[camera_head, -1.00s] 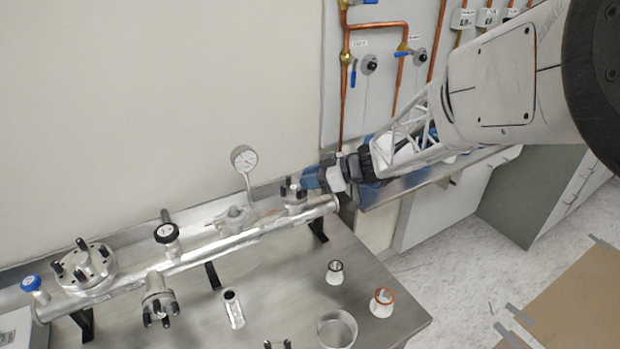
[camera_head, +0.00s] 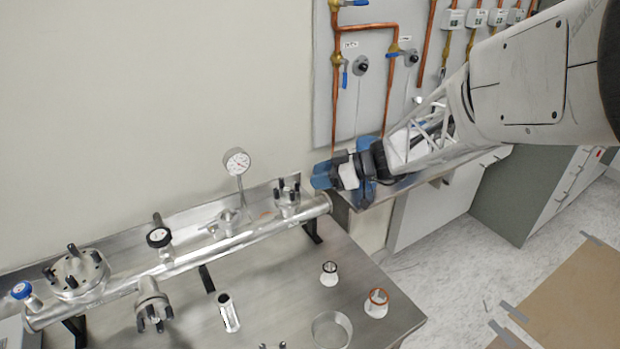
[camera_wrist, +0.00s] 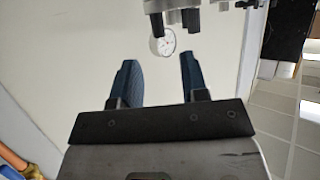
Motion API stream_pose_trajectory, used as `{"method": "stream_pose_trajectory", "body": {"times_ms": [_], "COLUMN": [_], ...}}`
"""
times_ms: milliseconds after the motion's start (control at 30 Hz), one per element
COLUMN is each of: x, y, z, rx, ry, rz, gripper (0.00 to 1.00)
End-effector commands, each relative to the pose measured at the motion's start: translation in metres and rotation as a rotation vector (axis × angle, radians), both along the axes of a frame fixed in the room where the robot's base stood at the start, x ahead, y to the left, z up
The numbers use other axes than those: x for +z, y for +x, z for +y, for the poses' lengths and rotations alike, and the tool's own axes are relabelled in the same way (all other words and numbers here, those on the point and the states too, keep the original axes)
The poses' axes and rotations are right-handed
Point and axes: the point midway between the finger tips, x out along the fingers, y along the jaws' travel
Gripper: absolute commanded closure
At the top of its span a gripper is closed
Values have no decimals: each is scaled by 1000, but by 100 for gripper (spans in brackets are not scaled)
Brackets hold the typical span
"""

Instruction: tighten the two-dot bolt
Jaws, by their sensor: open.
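A metal pipe manifold (camera_head: 187,262) lies along the bench with black bolts on its flanges. The right flange (camera_head: 287,194) has several upright black bolts near the pipe's right end. A left flange (camera_head: 78,275) and a front flange (camera_head: 151,303) also carry black bolts. No dot marks are readable, so I cannot tell which bolt has two dots. My gripper (camera_head: 322,177) is open and empty, just right of the right flange and apart from it. In the wrist view its blue fingers (camera_wrist: 160,78) are spread, with a bolted flange (camera_wrist: 188,8) beyond them at the top edge.
A pressure gauge (camera_head: 237,162) stands behind the pipe, left of the right flange. A black knob (camera_head: 159,237) and a blue knob (camera_head: 21,290) stick up further left. Two small white cups (camera_head: 329,274) (camera_head: 377,303) and a metal ring (camera_head: 331,330) stand on the bench (camera_head: 270,283). Copper pipes (camera_head: 334,100) run behind.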

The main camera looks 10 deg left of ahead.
Motion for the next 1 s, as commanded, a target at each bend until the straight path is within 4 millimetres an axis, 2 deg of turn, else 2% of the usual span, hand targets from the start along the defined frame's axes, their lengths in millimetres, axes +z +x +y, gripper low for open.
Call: {"method": "stream_pose_trajectory", "body": {"times_ms": [100, 300, 800, 1000], "x": [5, 10, 12, 20], "y": [1, 2, 1, -10], "z": [-12, -24, -27, -38], "rx": [-1, -1, -2, -18], "ry": [1, 0, -3, -48], "rz": [1, 1, 4, 53], "gripper": [59, 59, 59, 59]}}
